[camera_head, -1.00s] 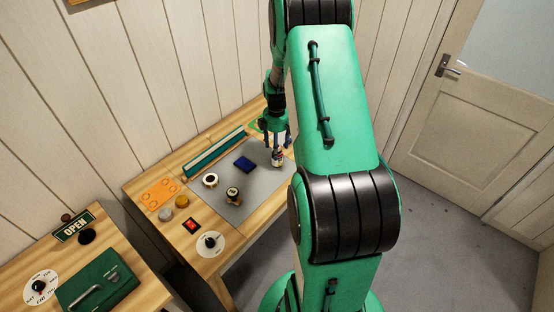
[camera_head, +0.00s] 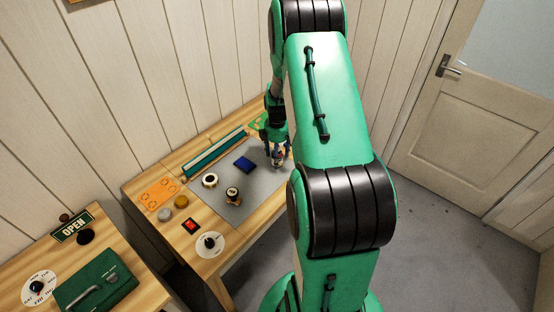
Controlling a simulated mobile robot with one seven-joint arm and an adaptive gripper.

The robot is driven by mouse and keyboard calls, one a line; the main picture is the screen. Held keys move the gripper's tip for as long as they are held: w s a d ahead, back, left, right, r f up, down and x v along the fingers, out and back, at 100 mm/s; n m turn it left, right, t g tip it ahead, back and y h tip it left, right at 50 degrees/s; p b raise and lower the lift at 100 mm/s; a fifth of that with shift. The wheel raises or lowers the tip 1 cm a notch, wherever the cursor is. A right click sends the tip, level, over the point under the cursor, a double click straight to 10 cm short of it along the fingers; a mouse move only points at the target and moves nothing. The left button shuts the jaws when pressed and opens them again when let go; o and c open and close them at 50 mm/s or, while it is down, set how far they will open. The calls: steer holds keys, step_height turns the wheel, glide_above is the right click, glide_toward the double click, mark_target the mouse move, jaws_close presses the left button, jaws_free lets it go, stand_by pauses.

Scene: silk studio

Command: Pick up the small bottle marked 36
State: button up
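A small bottle (camera_head: 277,163) with a dark and pale body stands at the right part of the grey mat (camera_head: 222,205). No number can be read on it at this size. My gripper (camera_head: 278,158) points down over this bottle, with its fingers beside the bottle's upper part. The fingers hide much of the bottle, and I cannot tell whether they touch it. A second small item with a dark, marked top (camera_head: 232,193) stands on the mat at the front left; its marking is also too small to read.
A blue block (camera_head: 244,164) and a white ring-shaped item (camera_head: 209,180) lie on the mat. A green tray (camera_head: 214,152) runs along the back. A red switch (camera_head: 191,226), a white dial (camera_head: 209,244) and an orange panel (camera_head: 158,193) sit to the left. The mat's middle front is clear.

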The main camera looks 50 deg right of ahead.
stand_by(0.3)
steer(key=c, duration=1.3)
steer(key=shift+r, duration=0.8)
step_height(320, 180, up, 2)
steer(key=shift+r+p, duration=0.15)
steer(key=shift+p, duration=0.2)
steer(key=s+a+r+p, duration=0.1)
steer(key=s+a, duration=0.9)
steer(key=s, duration=0.2)
steer(key=shift+a, duration=0.15)
steer(key=shift+s, duration=0.1)
